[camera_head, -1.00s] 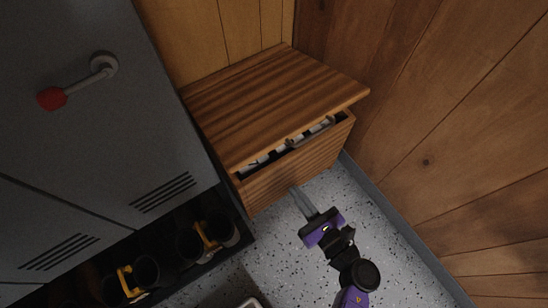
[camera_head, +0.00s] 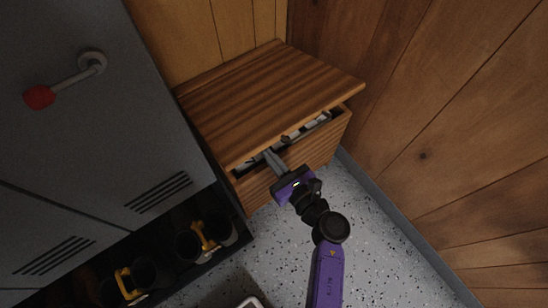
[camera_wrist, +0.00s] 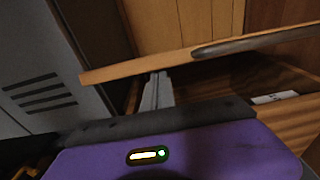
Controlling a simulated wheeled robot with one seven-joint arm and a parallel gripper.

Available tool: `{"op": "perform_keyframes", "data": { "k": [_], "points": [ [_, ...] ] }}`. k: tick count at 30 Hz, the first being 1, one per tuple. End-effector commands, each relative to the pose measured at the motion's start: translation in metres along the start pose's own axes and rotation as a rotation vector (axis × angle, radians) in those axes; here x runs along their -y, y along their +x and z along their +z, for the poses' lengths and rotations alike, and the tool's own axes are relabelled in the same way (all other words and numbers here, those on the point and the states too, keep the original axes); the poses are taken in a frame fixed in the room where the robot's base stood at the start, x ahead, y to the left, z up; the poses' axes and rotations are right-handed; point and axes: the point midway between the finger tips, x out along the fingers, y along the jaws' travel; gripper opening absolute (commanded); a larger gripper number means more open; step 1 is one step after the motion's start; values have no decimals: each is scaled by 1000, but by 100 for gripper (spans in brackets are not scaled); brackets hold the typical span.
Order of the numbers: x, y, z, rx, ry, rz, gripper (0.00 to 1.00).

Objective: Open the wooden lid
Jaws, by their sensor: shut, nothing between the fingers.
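The wooden lid (camera_head: 265,95) sits on a wooden box (camera_head: 325,148) in the corner. It is partly raised, with a dark gap along its front edge. A dark handle shows at the lid's front edge, and in the wrist view this handle (camera_wrist: 260,43) runs along the lid (camera_wrist: 150,67) to the right. My gripper (camera_head: 270,156) is shut and empty, its fingertips at the gap just below the lid's front edge, left of the handle. In the wrist view the fingers (camera_wrist: 157,90) reach up to the lid's underside edge; whether they touch it I cannot tell.
A grey locker (camera_head: 90,140) with a red-tipped lever (camera_head: 40,96) stands close on the left. Boots with yellow parts (camera_head: 204,238) sit in a dark shelf below it. Wood-panelled walls (camera_head: 430,110) close in behind and right.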

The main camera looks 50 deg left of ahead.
Motion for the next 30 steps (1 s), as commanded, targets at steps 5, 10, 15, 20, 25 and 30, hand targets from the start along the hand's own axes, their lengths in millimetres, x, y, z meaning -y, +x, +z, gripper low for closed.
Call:
{"op": "perform_keyframes", "data": {
  "k": [5,10,15,20,25,30],
  "points": [
    [0,1,4,-1,-1,-1,0],
    [0,1,4,0,-1,0,0],
    [0,1,6,-2,-1,0,0],
    [0,2,14,-13,0,0,0],
    [0,3,31,-42,-1,1,0],
    [0,7,53,-89,-2,1,0]
  ]
}}
